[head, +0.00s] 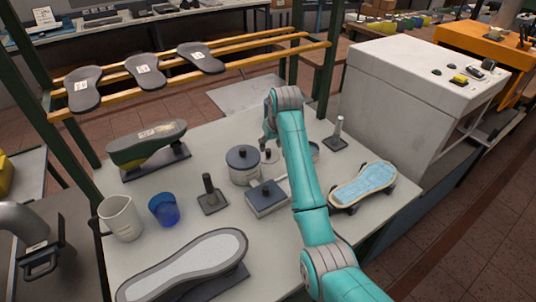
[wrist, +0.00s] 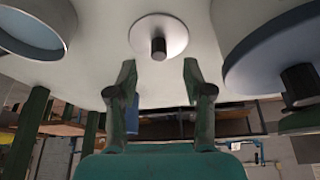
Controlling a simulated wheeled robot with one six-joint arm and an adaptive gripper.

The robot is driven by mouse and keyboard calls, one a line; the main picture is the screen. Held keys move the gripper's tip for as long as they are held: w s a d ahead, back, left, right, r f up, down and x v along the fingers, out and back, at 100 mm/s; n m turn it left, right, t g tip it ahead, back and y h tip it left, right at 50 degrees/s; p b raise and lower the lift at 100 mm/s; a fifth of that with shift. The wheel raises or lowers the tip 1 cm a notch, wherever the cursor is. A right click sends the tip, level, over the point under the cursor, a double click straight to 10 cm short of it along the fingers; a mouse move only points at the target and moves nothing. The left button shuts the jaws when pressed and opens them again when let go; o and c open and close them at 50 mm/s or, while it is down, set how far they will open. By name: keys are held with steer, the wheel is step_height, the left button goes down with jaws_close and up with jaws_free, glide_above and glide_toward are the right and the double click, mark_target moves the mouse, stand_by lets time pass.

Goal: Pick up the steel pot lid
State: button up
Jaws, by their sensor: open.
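The steel pot lid (wrist: 177,31) is a light round disc with a black knob (wrist: 158,48). It lies on the pale table, knob facing me, at the upper middle of the wrist view. In the head view the lid (head: 271,157) is a small disc beside the dark-lidded pot, partly hidden by my arm. My gripper (wrist: 158,72) is open and empty. Its two fingers are apart, below the lid in the wrist picture, with the knob between their lines and not gripped. In the head view my gripper (head: 267,136) is just behind the lid.
A pot with a dark lid (head: 243,157) stands close left of the lid; it fills the wrist view's right side (wrist: 265,60). A round open vessel (wrist: 38,50) is at the wrist view's left. A grey box (head: 266,200) stands in front.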

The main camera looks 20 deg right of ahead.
mark_target(269, 151)
steer(key=shift+x, duration=2.75)
steer(key=shift+d, duration=0.1)
steer(key=c, duration=0.9)
